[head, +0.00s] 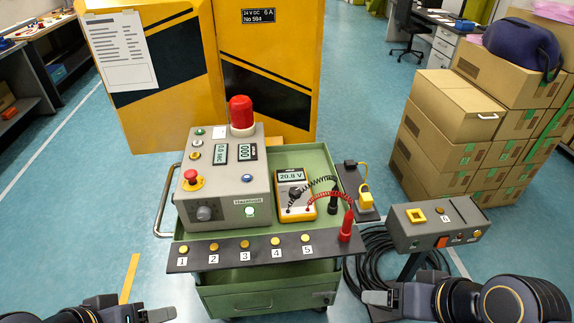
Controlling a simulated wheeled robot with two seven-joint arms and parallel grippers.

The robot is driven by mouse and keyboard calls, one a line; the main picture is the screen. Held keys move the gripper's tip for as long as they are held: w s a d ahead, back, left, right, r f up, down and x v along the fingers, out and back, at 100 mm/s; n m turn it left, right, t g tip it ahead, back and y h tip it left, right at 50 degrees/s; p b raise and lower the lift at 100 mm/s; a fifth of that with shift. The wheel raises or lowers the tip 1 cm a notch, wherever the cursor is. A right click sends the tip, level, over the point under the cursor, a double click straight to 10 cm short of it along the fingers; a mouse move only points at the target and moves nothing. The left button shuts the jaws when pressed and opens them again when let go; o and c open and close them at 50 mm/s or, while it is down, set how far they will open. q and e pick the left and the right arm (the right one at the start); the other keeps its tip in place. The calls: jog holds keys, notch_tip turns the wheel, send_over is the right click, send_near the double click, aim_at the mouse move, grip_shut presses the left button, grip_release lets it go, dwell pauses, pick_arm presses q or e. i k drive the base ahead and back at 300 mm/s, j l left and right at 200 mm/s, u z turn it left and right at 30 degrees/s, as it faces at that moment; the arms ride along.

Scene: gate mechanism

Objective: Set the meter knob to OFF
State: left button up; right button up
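The meter (309,209) is a yellow handheld unit with a lit display reading 20.8 V. It stands on the green cart, right of the grey control box. Its knob is small and dark, partly covered by the test leads, and its setting cannot be read. A black lead (333,198) and a red lead (346,229) run from the meter to probes standing at the right. My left gripper (160,314) is low at the bottom left, away from the cart. My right gripper (375,298) is low, right of the cart. Neither touches the meter; finger openings are unclear.
The grey control box (226,190) carries a red beacon (241,112) and red stop button. A dark strip (200,259) with numbered yellow buttons crosses the cart front. A grey pedestal box (438,238) and coiled black cable (377,262) stand right; cardboard boxes (448,105) are behind.

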aim_at(292, 191)
jog(key=i+l+u, duration=0.15)
jog(key=u, duration=0.2)
jog(key=i+l+u, duration=0.1)
jog(key=l+u, duration=0.3)
jog(key=i+l+u, duration=0.1)
jog(key=u, duration=0.25)
jog(key=l, duration=0.1)
